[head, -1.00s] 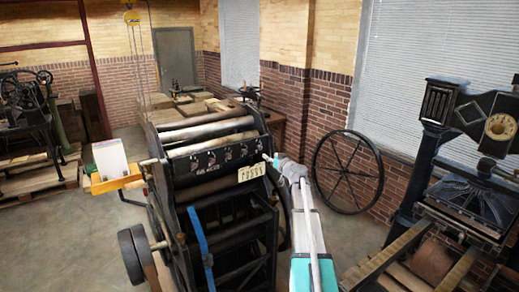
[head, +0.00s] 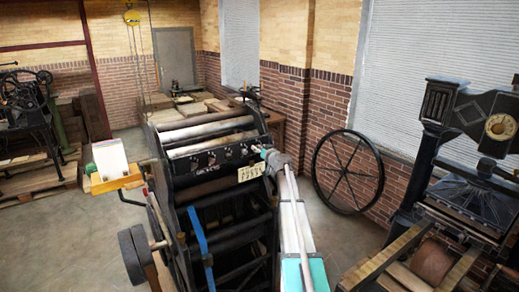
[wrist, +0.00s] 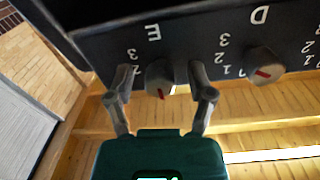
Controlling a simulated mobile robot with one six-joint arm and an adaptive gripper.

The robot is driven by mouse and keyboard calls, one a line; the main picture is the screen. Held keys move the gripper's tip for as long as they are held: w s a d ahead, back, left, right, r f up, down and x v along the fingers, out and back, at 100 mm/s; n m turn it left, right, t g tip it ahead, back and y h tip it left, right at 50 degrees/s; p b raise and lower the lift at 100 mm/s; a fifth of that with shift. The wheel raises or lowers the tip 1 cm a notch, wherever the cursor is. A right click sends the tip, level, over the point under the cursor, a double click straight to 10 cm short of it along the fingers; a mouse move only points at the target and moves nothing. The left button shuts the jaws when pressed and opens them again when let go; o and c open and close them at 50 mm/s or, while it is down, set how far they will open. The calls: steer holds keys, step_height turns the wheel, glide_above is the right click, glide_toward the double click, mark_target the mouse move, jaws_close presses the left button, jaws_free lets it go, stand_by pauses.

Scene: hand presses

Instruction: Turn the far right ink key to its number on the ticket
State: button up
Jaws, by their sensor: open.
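The far right ink key (wrist: 160,78), under the letter E, is a grey round knob with a red mark pointing toward the bottom of the wrist view. My gripper (wrist: 161,74) is open, with one finger on each side of this knob; I cannot tell whether either touches it. A 3 and a 2 show beside the left finger; other numbers are hidden. Key D (wrist: 264,65) stands to the right with its own scale. In the head view my gripper (head: 262,152) is at the right end of the key row. The ticket (head: 251,172) hangs below the keys, its digits too small to read surely.
The press's rollers (head: 208,128) lie behind the key row. An orange tray (head: 117,182) with a white card juts out at the press's left. A spoked wheel (head: 346,171) leans by the brick wall, and another press (head: 470,190) stands at right.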

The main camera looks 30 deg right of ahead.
jaws_close()
steer(key=shift+m, duration=0.5)
steer(key=m, duration=1)
steer(key=shift+m, duration=0.3)
steer(key=m, duration=0.6)
steer(key=shift+y, duration=0.3)
steer(key=m, duration=0.5)
steer(key=shift+f+m, duration=0.1)
steer(key=shift+m, duration=0.3)
